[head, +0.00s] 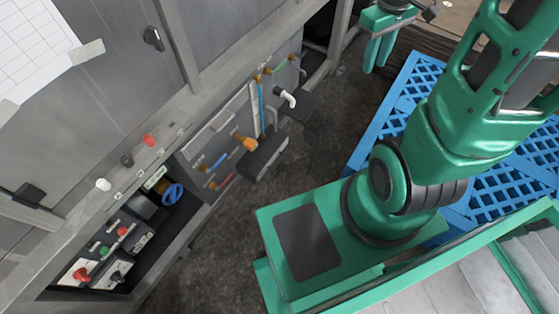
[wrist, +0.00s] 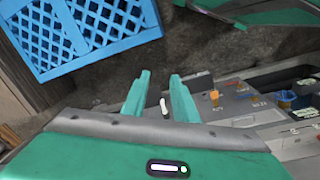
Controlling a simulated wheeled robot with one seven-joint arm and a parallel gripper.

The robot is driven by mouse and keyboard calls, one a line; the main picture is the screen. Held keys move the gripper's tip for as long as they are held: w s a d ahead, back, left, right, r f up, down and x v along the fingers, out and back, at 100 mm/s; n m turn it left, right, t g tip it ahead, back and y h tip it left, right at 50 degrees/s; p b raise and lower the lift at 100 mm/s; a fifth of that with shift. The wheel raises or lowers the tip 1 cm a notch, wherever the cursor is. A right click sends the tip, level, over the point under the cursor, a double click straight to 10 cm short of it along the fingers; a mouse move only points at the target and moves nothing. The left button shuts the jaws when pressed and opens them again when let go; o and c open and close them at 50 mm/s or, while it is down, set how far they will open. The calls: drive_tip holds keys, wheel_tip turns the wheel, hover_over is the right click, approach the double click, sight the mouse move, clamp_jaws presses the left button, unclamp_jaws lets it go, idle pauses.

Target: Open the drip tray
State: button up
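A grey machine front panel (head: 215,150) has an orange tap (head: 247,142) and a white curved spout (head: 286,97). Below the orange tap, a dark grey box-like tray (head: 264,158) sticks out from the panel. Another dark ledge (head: 300,104) sits below the white spout. I cannot tell for certain which is the drip tray, or whether either is pulled out. My gripper (head: 377,52) is open and empty, at the top of the head view, apart from the machine. In the wrist view my gripper (wrist: 157,78) shows a clear gap between its fingers, with the white spout (wrist: 164,106) beyond.
A blue lattice pallet (head: 402,92) lies on the right, beside my base and arm. Dark bare floor (head: 325,130) lies between it and the machine. A blue round valve handle (head: 173,194) and several knobs and buttons are at the machine's lower left.

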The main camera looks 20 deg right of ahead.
drive_tip(key=w+a+f+n, duration=0.3)
drive_tip(key=w+f+n, duration=0.3)
drive_tip(key=w+f, duration=0.5)
drive_tip(key=w+a+f+n, duration=0.3)
drive_tip(key=w+f+n, duration=0.35)
drive_tip(key=f, duration=0.85)
drive_tip(key=a+f+n, duration=0.3)
drive_tip(key=a+f, duration=0.1)
drive_tip(key=f, duration=0.9)
drive_tip(key=s+a+f+n+t+y, duration=0.1)
drive_tip(key=a+f+n, duration=0.3)
drive_tip(key=f, duration=1)
drive_tip(key=s+a+f+n+y, duration=0.1)
drive_tip(key=a+f+n, duration=0.3)
drive_tip(key=f, duration=1)
drive_tip(key=shift+a+t, duration=0.3)
drive_tip(key=shift+a, duration=0.25)
drive_tip(key=shift+c, duration=0.2)
clamp_jaws()
